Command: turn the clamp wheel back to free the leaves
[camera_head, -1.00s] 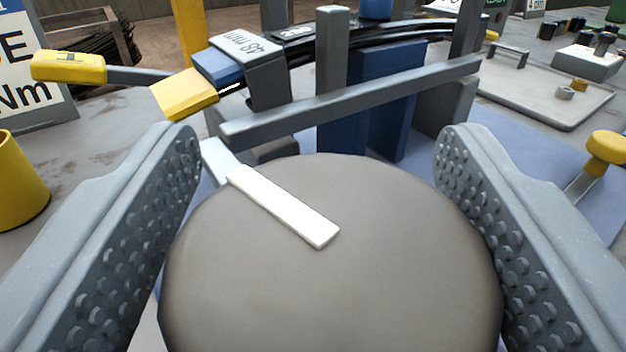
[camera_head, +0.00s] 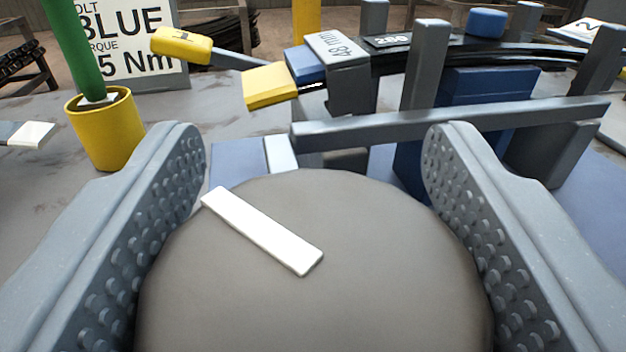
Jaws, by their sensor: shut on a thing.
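The clamp wheel (camera_head: 320,310) is a large grey round disc filling the lower middle of the view. A white strip (camera_head: 262,232) on its top runs from the upper left rim towards its centre. A second white mark (camera_head: 282,153) lies beyond the rim, right of the strip's outer end. My gripper (camera_head: 318,190) is shut on the clamp wheel, one studded jaw on each side. The dark curved leaves (camera_head: 455,60) lie stacked behind, among grey posts (camera_head: 426,65). A grey bar (camera_head: 450,122) crosses in front of them. The wheel's underside is hidden.
A yellow-ended lever (camera_head: 182,45) and a yellow block (camera_head: 270,86) stand near the leaves' left end. A yellow cup (camera_head: 105,130) holding a green-handled thing (camera_head: 75,45) is at left. A sign (camera_head: 135,40) stands behind. The bench between is fairly clear.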

